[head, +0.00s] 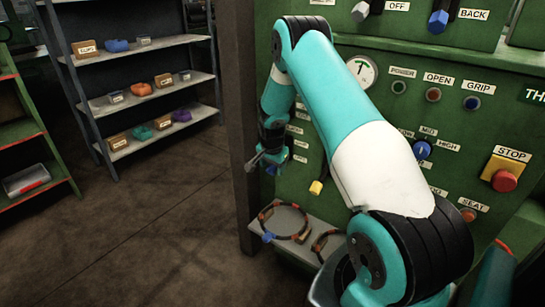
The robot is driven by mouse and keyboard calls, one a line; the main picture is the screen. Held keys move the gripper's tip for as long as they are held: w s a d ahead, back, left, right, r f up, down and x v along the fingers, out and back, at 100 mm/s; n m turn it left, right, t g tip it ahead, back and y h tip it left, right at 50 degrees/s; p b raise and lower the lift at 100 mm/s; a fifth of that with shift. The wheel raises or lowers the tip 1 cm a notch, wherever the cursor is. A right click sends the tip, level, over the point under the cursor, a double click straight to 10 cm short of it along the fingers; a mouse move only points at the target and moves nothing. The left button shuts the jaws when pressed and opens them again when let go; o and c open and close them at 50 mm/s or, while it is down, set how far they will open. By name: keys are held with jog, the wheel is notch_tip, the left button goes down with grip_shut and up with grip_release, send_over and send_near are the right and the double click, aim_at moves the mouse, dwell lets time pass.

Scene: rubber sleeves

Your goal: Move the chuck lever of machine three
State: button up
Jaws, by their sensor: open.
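The green machine panel (500,135) fills the right side, with a partly cut sign starting "TH" (533,96) at its right edge. A lever with a grey knob (360,12) is by the OFF label, and one with a blue knob (438,21) is by BACK. A lever with a yellow knob (317,187) hangs lower down. I cannot read which is the chuck lever; my arm covers some labels. My gripper (254,163) is open in front of the panel's left edge. A blue knob (272,169) shows just beside it; contact cannot be told.
A red stop button (504,181), a blue selector knob (422,150) and a gauge (361,71) are on the panel. A low shelf (292,218) below holds ring-shaped parts. A dark post (241,120) stands left of the panel. Grey shelving (145,88) is farther left; the floor (150,235) between is clear.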

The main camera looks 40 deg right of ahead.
jog(key=v, duration=1.7)
jog(key=shift+r, duration=0.1)
